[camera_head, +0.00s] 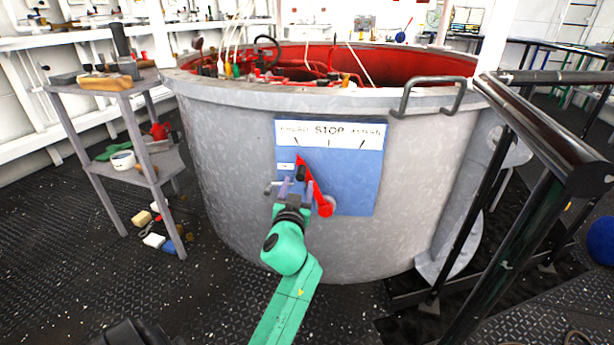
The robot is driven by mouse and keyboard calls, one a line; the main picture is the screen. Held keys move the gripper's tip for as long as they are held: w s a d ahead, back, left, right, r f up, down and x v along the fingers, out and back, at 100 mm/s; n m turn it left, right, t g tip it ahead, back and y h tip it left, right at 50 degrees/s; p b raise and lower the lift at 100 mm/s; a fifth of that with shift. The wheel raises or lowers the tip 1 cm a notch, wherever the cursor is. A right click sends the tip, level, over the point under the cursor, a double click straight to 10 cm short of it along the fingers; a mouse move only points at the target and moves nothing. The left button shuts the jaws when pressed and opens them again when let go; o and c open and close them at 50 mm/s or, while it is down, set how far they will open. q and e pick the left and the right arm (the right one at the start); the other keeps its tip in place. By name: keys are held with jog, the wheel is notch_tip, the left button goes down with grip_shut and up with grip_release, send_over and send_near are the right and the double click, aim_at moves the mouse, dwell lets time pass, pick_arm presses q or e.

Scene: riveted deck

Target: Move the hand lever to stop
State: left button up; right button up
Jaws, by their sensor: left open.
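A blue panel (355,180) is on the side of the grey drum. Its white label plate (350,132) has STOP in the middle, a word like AHEAD at left and ASTERN at right, with tick marks below. The red hand lever (319,193) on the panel is tilted: its upper tip leans up-left toward the left word, and its red round knob (326,208) is at lower right. My left gripper (295,184) is open in front of the panel, at the lever's left side, partly covering it. I cannot tell whether it touches. My right gripper is out of view.
The grey drum (235,165) has a red inside and a grey handle (432,92) on its rim. A grey shelf stand (120,88) with tools is at left, with small blocks on the floor beside it. A dark railing (530,140) stands close at right.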

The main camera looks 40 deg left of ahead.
aim_at(302, 172)
pick_arm(q)
jog(key=b+x, duration=0.1)
jog(key=x, duration=0.6)
jog(key=shift+w+a+f, duration=0.15)
jog(key=shift+w, duration=0.1)
jog(key=shift+w+a, duration=0.15)
jog(key=shift+w, duration=0.05)
grip_shut()
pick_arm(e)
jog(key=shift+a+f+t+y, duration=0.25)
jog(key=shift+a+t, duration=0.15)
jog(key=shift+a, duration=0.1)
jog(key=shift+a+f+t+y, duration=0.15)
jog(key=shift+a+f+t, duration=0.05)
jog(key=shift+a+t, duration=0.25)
pick_arm(q)
jog(key=shift+f, duration=0.1)
